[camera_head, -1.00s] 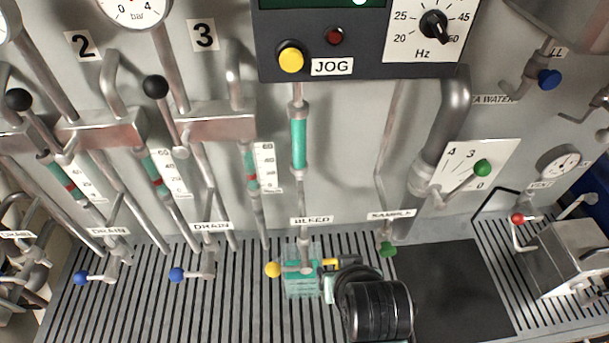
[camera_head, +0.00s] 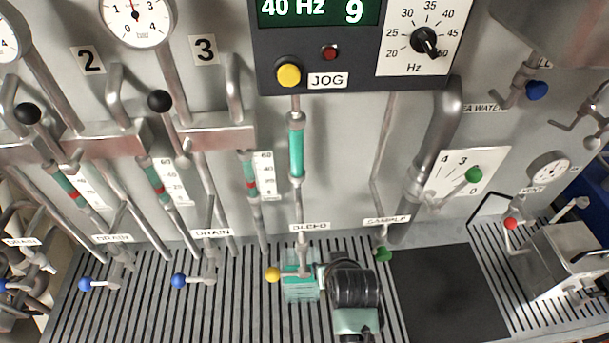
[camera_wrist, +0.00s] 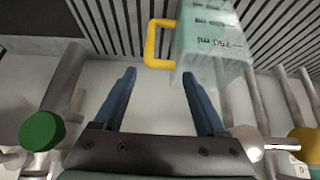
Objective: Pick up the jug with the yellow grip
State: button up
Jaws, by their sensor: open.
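The jug (camera_wrist: 215,35) is clear and teal-tinted with volume markings. Its yellow grip (camera_wrist: 153,45) is a squared loop on the jug's left side in the wrist view. In the head view the jug (camera_head: 298,284) stands on the slatted grate under the bleed outlet, and my arm hides its grip. My gripper (camera_wrist: 159,73) is open and empty. Its two blue fingers point toward the grip, which lies just beyond the fingertips and apart from them.
A yellow-knobbed valve (camera_head: 272,274) is close beside the jug. The green sample knob (camera_head: 383,254) is to the right, near a black mat (camera_head: 447,295). Blue-knobbed drain valves (camera_head: 178,281) are to the left. The panel with pipes rises behind.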

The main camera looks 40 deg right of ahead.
jog(key=shift+x, duration=0.95)
grip_shut()
